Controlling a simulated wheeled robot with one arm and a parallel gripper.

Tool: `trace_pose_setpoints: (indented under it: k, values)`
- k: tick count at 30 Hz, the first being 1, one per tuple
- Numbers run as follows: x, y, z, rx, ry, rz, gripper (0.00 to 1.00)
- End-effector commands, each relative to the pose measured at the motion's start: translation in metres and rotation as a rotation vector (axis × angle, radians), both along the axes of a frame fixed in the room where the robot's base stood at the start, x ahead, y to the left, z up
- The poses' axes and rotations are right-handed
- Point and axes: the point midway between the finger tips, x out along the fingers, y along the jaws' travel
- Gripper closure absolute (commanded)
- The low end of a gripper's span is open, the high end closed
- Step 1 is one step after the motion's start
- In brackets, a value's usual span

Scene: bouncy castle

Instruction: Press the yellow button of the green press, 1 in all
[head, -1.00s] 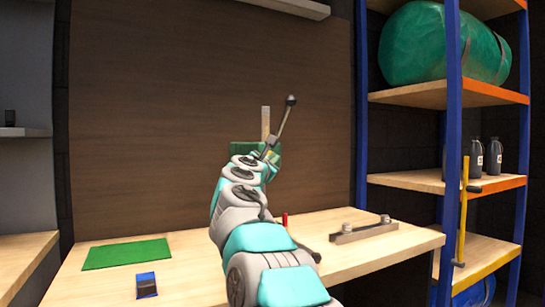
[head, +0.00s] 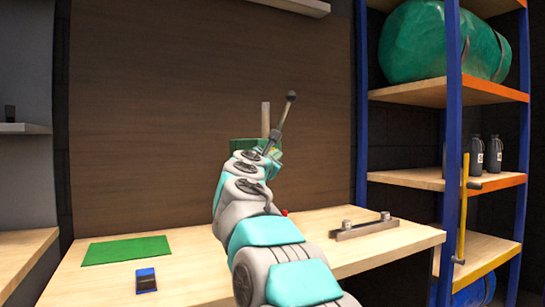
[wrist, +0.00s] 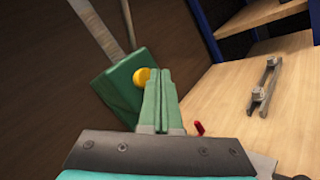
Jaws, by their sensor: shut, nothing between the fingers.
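The green press (head: 244,144) stands at the back of the workbench against the brown panel, partly hidden by my arm in the head view. In the wrist view its green body (wrist: 118,92) looks tilted, with a grey bar and a lever (head: 284,115) rising from it. The round yellow button (wrist: 142,77) is on the press's face, just left of my fingertips in the wrist view. My gripper (wrist: 162,72) is shut and empty, its green fingers close together beside the button. I cannot tell whether they touch the press. The button cannot be made out clearly in the head view.
A metal bar with two bolts (head: 364,228) lies on the bench to the right. A small red thing (wrist: 199,128) is right of my gripper. A green mat (head: 127,250) and a blue-black block (head: 146,280) lie at left. A blue-framed shelf (head: 452,150) stands at right.

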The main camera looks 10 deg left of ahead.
Motion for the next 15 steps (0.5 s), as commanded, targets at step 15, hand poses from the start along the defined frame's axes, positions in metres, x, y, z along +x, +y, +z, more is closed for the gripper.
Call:
trace_pose_setpoints:
  k: [15]
  values:
    - [-0.0084,-0.0052,-0.0009,-0.001,-0.001,0.0,1.0]
